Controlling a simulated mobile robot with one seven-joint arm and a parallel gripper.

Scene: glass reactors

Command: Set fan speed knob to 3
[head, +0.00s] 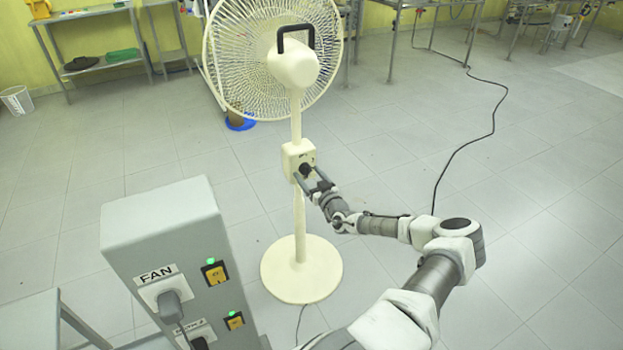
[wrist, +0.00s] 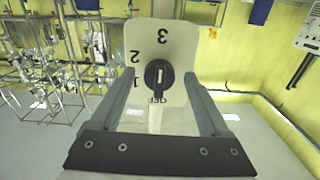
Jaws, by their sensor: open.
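The white pedestal fan (head: 297,150) stands upright on the floor, its round base (head: 301,268) in front of my arm's left side. Its control box (head: 299,157) carries a dark knob (head: 306,170). In the wrist view the knob (wrist: 159,76) sits on a pale plate (wrist: 158,45) with the numbers 1, 2 and 3; the 3 is at the top. The knob's light mark runs roughly vertical; which end points is unclear. My gripper (head: 311,180) is open, its two fingers (wrist: 160,92) on either side of the knob, apparently not touching it.
A grey box (head: 165,250) labelled FAN, with a plug and yellow switches lit green, stands at the lower left. A blue item (head: 240,122) lies behind the fan. A black cable (head: 470,145) crosses the floor at right. Floor around the fan base is mostly clear.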

